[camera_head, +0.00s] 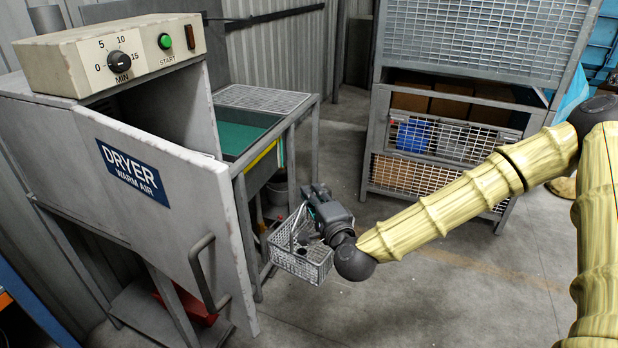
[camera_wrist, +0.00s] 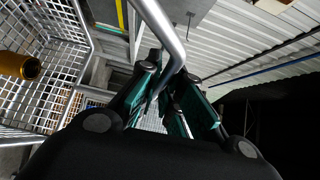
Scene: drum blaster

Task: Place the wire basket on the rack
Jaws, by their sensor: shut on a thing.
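The wire basket (camera_head: 300,264) is a silver mesh tray with a raised handle, hanging above the floor in front of the bench. My gripper (camera_head: 312,197) is shut on the basket's handle. In the wrist view the handle bar (camera_wrist: 162,28) runs down between the fingers of my gripper (camera_wrist: 170,76), and the basket's mesh (camera_wrist: 50,75) fills the left side. A gold cylindrical part (camera_wrist: 18,65) lies in the basket. A flat grey grille (camera_head: 262,98) sits on the bench beyond the dryer; I cannot tell if it is the rack. The dryer's inside is mostly hidden by its door.
The dryer (camera_head: 150,50) stands at left, its door (camera_head: 175,195) swung open toward the front. The bench has a green basin (camera_head: 240,138). A mesh cage shelf (camera_head: 440,150) with boxes stands behind my arm. The concrete floor (camera_head: 420,290) is clear at centre.

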